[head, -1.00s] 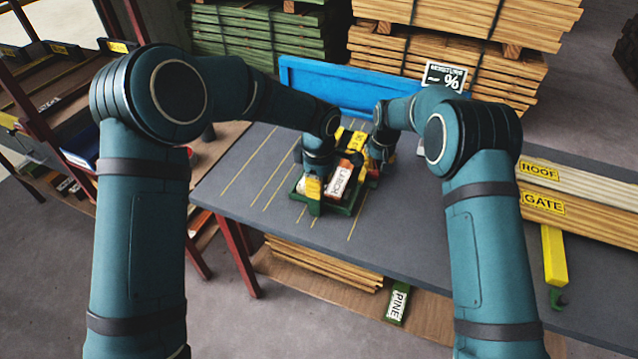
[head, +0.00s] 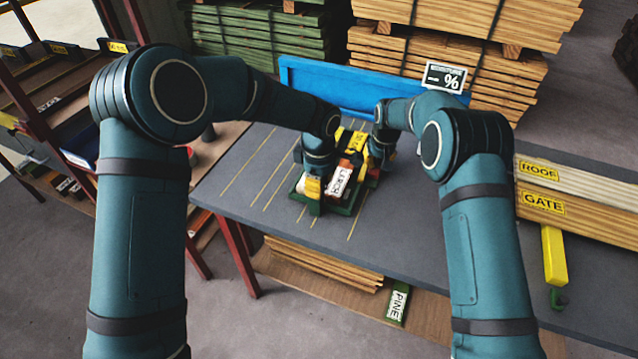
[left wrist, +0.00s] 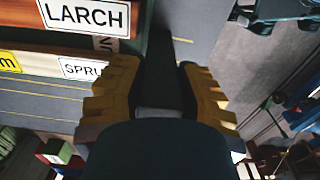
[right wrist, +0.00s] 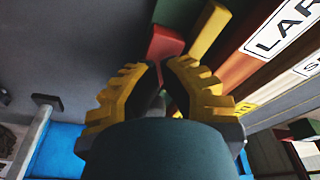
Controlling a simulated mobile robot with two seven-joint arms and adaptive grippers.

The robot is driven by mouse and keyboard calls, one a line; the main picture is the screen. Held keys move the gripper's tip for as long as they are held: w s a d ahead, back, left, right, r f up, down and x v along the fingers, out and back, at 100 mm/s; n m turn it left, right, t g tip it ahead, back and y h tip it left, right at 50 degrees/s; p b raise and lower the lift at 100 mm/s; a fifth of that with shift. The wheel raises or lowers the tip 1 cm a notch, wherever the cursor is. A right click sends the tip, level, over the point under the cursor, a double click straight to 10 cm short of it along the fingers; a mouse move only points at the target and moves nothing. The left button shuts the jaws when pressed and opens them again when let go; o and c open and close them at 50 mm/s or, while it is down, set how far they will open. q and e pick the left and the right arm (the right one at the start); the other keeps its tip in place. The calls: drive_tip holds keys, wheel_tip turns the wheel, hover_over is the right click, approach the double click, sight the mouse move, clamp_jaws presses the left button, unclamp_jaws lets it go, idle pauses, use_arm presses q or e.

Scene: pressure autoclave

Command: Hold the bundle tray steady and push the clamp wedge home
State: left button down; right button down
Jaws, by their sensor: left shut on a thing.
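The green bundle tray (head: 346,209) sits on the grey bench and holds labelled wood pieces, including a red-brown one marked LARCH (head: 340,182). That piece also shows in the left wrist view (left wrist: 50,40). My left gripper (head: 313,187) is at the tray's near left side. In the left wrist view (left wrist: 158,85) its yellow fingers stand either side of a dark green part, which looks like the tray. My right gripper (head: 378,160) is at the far right side, fingertips together (right wrist: 162,85). Just beyond them is a red block (right wrist: 166,44), perhaps the clamp wedge; contact is unclear.
The grey bench top (head: 245,190) is clear left of the tray. A blue panel (head: 325,85) runs along the back edge, with a moisture sign (head: 445,77) above. Boards marked ROOF and GATE (head: 560,190) lie at the right.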

drive_tip(key=shift+w+d+r, duration=0.1)
drive_tip(key=shift+w+d, duration=0.15)
drive_tip(key=shift+w, duration=0.6)
drive_tip(key=shift+w+d, duration=0.1)
drive_tip(key=shift+w, duration=0.2)
drive_tip(key=shift+w+d, duration=0.25)
drive_tip(key=shift+w, duration=0.9)
drive_tip(key=shift+r, duration=0.15)
drive_tip(key=shift+s+a+r, duration=0.1)
drive_tip(key=shift+s+r, duration=0.25)
drive_tip(key=shift+r, duration=0.75)
drive_tip(key=shift+s+a+r, duration=0.1)
drive_tip(key=shift+s+r, duration=0.25)
drive_tip(key=shift+r, duration=0.75)
drive_tip(key=shift+s+a+r, duration=0.1)
drive_tip(key=shift+s+r, duration=0.25)
drive_tip(key=shift+r, duration=0.75)
